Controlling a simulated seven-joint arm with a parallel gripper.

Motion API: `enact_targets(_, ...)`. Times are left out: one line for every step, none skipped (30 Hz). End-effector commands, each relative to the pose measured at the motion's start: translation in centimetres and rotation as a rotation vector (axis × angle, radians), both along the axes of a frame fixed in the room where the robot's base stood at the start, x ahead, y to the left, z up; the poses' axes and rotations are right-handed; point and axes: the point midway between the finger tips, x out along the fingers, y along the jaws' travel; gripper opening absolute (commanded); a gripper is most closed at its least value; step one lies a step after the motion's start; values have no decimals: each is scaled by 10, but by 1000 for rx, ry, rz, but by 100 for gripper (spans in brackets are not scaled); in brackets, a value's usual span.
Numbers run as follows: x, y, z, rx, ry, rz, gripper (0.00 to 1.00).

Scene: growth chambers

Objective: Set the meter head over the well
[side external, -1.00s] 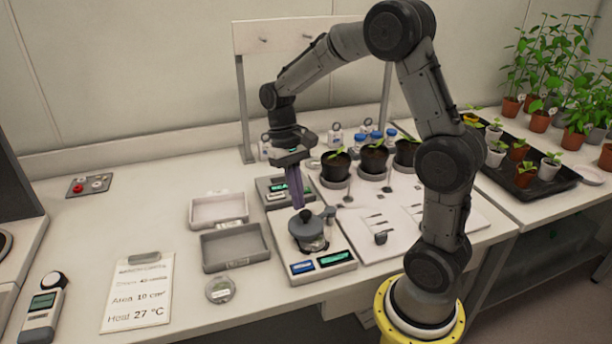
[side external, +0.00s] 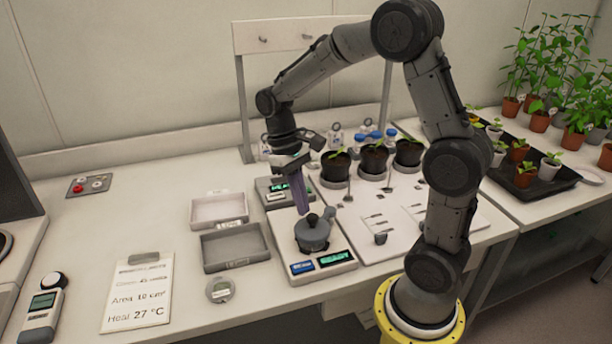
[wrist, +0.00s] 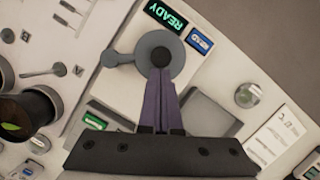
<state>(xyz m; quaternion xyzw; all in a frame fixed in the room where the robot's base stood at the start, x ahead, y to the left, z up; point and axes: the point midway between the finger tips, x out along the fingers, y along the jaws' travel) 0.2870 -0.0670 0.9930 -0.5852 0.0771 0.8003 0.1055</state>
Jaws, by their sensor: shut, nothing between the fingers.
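The meter head (side external: 314,236) is a round grey cap with a black knob (side external: 313,218) and a side arm, sitting on the white meter base (side external: 328,277). The wrist view shows the head (wrist: 146,52) from above, its side arm pointing left. The well is hidden beneath it; I cannot tell how exactly the head is seated. My gripper (side external: 303,212) points down with its purple fingers together and empty. Its tips are right beside the knob, and in the wrist view (wrist: 160,72) they appear to touch or overlap the knob's edge. The base's display (wrist: 166,15) reads READY.
A second instrument (side external: 272,198) stands behind. Potted seedlings (side external: 336,170) and small tools on a white board (side external: 420,238) are to the right.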

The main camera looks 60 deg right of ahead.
Motion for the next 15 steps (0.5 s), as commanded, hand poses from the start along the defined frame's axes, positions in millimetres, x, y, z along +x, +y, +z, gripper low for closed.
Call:
enact_targets(0, 0, 0, 0, 0, -1, 0)
enact_targets(0, 0, 0, 0, 0, -1, 0)
enact_targets(1, 0, 0, 0, 0, -1, 0)
enact_targets(1, 0, 0, 0, 0, -1, 0)
enact_targets(3, -1, 0, 0, 0, -1, 0)
enact_targets(6, -2, 1, 0, 0, -1, 0)
enact_targets(8, -3, 1, -1, -1, -1, 0)
enact_targets(11, -4, 2, -1, -1, -1, 0)
enact_targets(17, -5, 3, -1, -1, -1, 0)
enact_targets(21, -7, 3, 0, 0, -1, 0)
enact_targets(27, -9, 4, -1, -2, -1, 0)
enact_targets(34, -11, 5, -1, -1, -1, 0)
enact_targets(39, -13, 6, 0, -1, 0, 0)
enact_targets(43, -14, 13, -1, -5, 0, 0)
enact_targets(45, -15, 23, -2, -6, 0, 0)
